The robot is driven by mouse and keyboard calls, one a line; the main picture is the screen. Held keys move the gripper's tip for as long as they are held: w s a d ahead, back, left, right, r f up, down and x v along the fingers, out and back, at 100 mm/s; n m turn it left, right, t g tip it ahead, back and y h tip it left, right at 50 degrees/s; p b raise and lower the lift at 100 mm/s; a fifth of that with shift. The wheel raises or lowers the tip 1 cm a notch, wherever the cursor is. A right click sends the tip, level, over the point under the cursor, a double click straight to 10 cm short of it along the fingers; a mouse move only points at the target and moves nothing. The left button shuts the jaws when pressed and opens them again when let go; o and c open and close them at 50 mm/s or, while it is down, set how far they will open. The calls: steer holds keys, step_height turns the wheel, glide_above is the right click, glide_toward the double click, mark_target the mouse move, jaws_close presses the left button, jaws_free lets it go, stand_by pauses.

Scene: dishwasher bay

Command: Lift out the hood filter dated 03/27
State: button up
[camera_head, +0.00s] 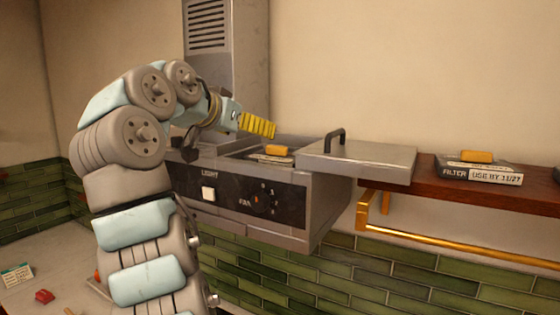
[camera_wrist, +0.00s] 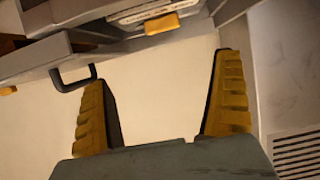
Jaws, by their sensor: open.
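A filter (camera_head: 268,158) with an orange grip (camera_head: 278,150) lies in the open top of the grey range hood (camera_head: 312,215). Its label is too small to read. In the wrist view, this filter (camera_wrist: 130,12) and its orange grip (camera_wrist: 161,24) show at the top edge. Another filter (camera_head: 482,174) with an orange grip lies on the wooden shelf at right; its label reads "FILTER USE BY 11/27". My gripper (camera_head: 258,125) has yellow fingers and is above and behind the hood opening. In the wrist view my gripper (camera_wrist: 163,72) is open, with nothing between its fingers.
A flat metal lid (camera_head: 375,160) with a black handle (camera_head: 334,139) lies beside the opening, toward the shelf (camera_head: 530,190). The hood's duct (camera_head: 228,45) rises close behind my gripper. A brass rail (camera_head: 450,228) runs below the shelf. The wall above the lid is clear.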

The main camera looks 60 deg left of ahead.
mark_target(275, 147)
steer(key=p+x, duration=0.1)
steer(key=x, duration=0.9)
steer(key=shift+w+p, duration=0.1)
steer(key=shift+p, duration=0.3)
steer(key=p+x, duration=0.1)
steer(key=x, duration=0.1)
steer(key=p+x, duration=0.2)
steer(key=shift+a+f, duration=0.3)
steer(key=shift+a, duration=0.05)
steer(key=shift+w+a+f, duration=0.15)
steer(key=shift+w+f, duration=0.05)
steer(key=shift+f, duration=0.05)
steer(key=c, duration=1.4)
